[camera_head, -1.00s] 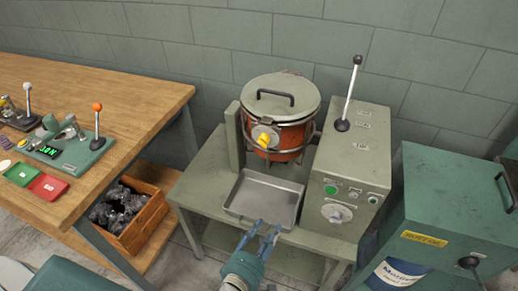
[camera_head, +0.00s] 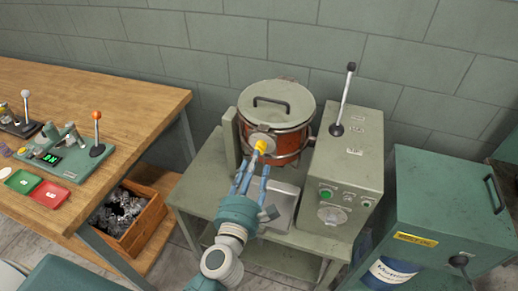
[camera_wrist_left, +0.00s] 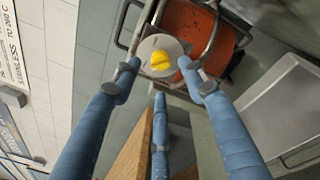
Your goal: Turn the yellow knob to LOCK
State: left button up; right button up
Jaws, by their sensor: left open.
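The yellow knob (camera_head: 261,146) sits on a round pale plate on the front of the orange-red pot (camera_head: 290,138). In the left wrist view the knob (camera_wrist_left: 160,60) shows ahead, between the spread fingertips. My left gripper (camera_head: 254,168) is open and just in front of the knob, with its blue fingers pointing at it. In the left wrist view the left gripper (camera_wrist_left: 158,72) has nothing between its fingers, and I cannot tell whether a tip touches the plate. No LOCK mark is readable. My right gripper is not in view.
A metal tray (camera_head: 283,208) lies below the pot, partly behind my left gripper. A grey control box (camera_head: 345,185) with a tall lever (camera_head: 343,98) stands close on the right. A wooden bench (camera_head: 90,95) is at the left. A green cabinet (camera_head: 440,200) stands at the right.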

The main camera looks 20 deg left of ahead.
aim_at(260, 148)
pick_arm(q)
jog(key=w, duration=0.5)
jog(key=shift+w+a+p, duration=0.2)
jog(key=shift+w+p, duration=0.1)
jog(key=shift+p, duration=0.05)
grip_shut()
